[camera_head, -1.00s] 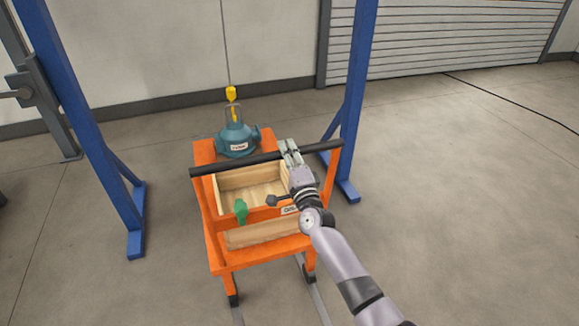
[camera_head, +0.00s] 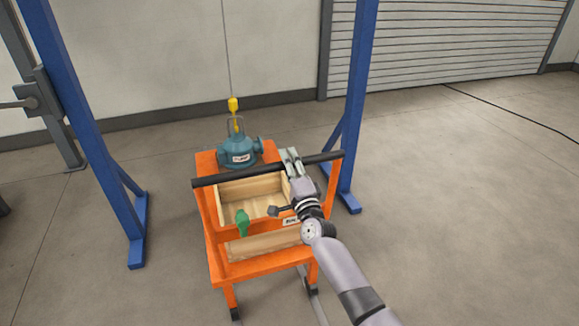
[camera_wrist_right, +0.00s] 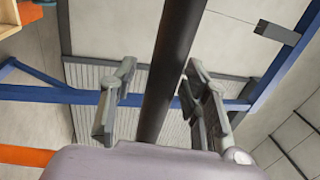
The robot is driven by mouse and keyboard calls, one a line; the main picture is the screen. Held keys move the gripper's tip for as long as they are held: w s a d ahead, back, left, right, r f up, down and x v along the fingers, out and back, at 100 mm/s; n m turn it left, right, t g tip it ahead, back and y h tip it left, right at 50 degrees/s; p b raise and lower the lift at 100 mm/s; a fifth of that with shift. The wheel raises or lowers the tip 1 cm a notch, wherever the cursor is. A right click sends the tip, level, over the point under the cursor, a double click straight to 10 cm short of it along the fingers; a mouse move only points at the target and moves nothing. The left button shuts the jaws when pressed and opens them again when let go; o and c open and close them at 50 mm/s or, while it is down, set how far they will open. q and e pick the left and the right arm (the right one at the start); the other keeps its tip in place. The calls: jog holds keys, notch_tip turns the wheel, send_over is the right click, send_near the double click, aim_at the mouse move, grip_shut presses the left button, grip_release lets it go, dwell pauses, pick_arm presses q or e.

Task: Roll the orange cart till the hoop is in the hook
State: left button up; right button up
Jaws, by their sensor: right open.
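The orange cart (camera_head: 265,265) stands between the blue posts, with a black push bar (camera_head: 225,176) across it. A teal pump (camera_head: 240,154) sits at its far end, with a thin grey hoop (camera_head: 229,125) upright on top. A yellow hook (camera_head: 233,104) hangs on a cable, its lower part overlapping the hoop; I cannot tell whether it is through it. My right gripper (camera_head: 291,158) is at the bar's right part. In the right wrist view the bar (camera_wrist_right: 170,75) passes between its open fingers (camera_wrist_right: 160,105), with gaps on both sides. My left gripper is out of view.
A blue post with a foot stands on each side, left (camera_head: 100,150) and right (camera_head: 352,110). A wooden box (camera_head: 262,187) and a green handle-like piece (camera_head: 242,222) are on the cart. A cable (camera_head: 510,105) lies far right.

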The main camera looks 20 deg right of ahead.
jog(key=s+f, duration=0.2)
jog(key=s, duration=1)
jog(key=shift+d, duration=0.2)
jog(key=shift+f, duration=0.15)
jog(key=s+a+f+n+g, duration=0.1)
jog(key=s+f+n+g, duration=0.3)
jog(key=f, duration=0.8)
jog(key=s+f+n+g, duration=0.25)
jog(key=s+f, duration=0.35)
jog(key=f, duration=0.7)
jog(key=s+a+f+n+g, duration=0.1)
jog(key=s+f+n+g, duration=0.3)
jog(key=f, duration=0.8)
jog(key=s+d+f+n+g, duration=0.1)
jog(key=s+f+n+g, duration=0.2)
jog(key=s, duration=1)
jog(key=s+d+f+n+g, duration=0.2)
jog(key=s+f+n, duration=0.1)
jog(key=s+f, duration=0.7)
jog(key=s+d+f+n+g, duration=0.2)
jog(key=s+f, duration=0.5)
jog(key=s, duration=0.9)
jog(key=shift+n+g+h, duration=0.4)
jog(key=shift+n+g, duration=0.45)
jog(key=shift+s, duration=0.1)
jog(key=shift+c, duration=0.3)
